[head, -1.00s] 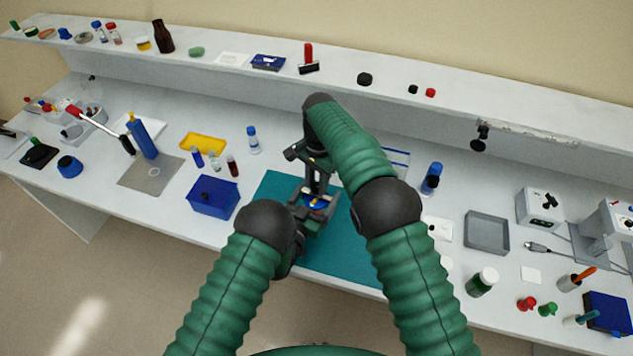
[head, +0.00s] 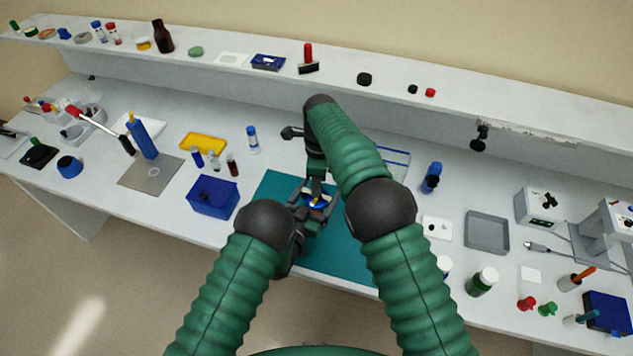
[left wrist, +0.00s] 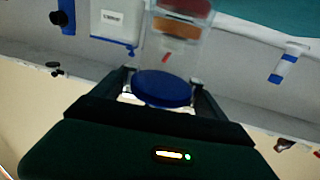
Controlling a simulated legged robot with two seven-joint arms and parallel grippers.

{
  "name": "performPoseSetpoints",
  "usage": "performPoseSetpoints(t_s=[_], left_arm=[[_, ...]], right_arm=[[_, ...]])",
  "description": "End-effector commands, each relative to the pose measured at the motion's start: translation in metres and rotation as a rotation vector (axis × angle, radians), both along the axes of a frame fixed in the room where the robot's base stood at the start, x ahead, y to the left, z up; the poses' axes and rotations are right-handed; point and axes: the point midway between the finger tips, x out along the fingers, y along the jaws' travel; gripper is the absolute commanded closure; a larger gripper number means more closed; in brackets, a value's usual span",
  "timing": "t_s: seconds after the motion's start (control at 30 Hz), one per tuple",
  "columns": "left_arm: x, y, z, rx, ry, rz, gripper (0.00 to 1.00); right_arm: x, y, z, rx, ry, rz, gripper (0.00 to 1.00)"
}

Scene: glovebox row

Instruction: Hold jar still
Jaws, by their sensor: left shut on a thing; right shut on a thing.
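A small jar shows in the middle of the head view, mostly hidden by my grippers; its blue lid (head: 315,202) is partly visible. In the left wrist view the blue lid (left wrist: 162,88) shows between two dark fingers, with a clear body holding orange and dark red matter beyond it. My left gripper (head: 308,212) comes in low from the left and is shut on the jar above the teal mat (head: 335,252). My right gripper (head: 317,190) points down from above and is shut at the lid; its exact contact is hidden.
A blue box (head: 213,197), a yellow tray (head: 204,143) and small vials stand left of the mat. A grey tray (head: 487,232), a green bottle (head: 482,281) and a blue bottle (head: 431,178) stand right. A raised shelf (head: 340,78) runs along the back.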

Motion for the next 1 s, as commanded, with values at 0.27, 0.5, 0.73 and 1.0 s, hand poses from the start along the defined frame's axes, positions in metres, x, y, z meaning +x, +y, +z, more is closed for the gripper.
performPoseSetpoints(t_s=[0.27,0.5,0.73,1.0], left_arm=[[-0.0025,-0.0020,-0.0028,0.000,0.007,-0.005,0.77],[-0.0025,-0.0018,-0.0029,0.001,0.006,-0.005,0.77],[-0.0024,-0.0017,-0.0030,0.000,0.008,-0.005,0.77],[-0.0024,-0.0016,-0.0030,0.001,0.007,-0.005,0.77]], right_arm=[[0.0024,-0.0011,0.0002,-0.006,-0.006,-0.253,1.00],[0.0022,-0.0008,0.0000,-0.009,-0.004,-0.432,1.00],[0.0024,-0.0014,0.0001,-0.011,-0.003,-0.540,1.00],[0.0023,-0.0012,0.0000,-0.011,-0.003,-0.588,1.00]])
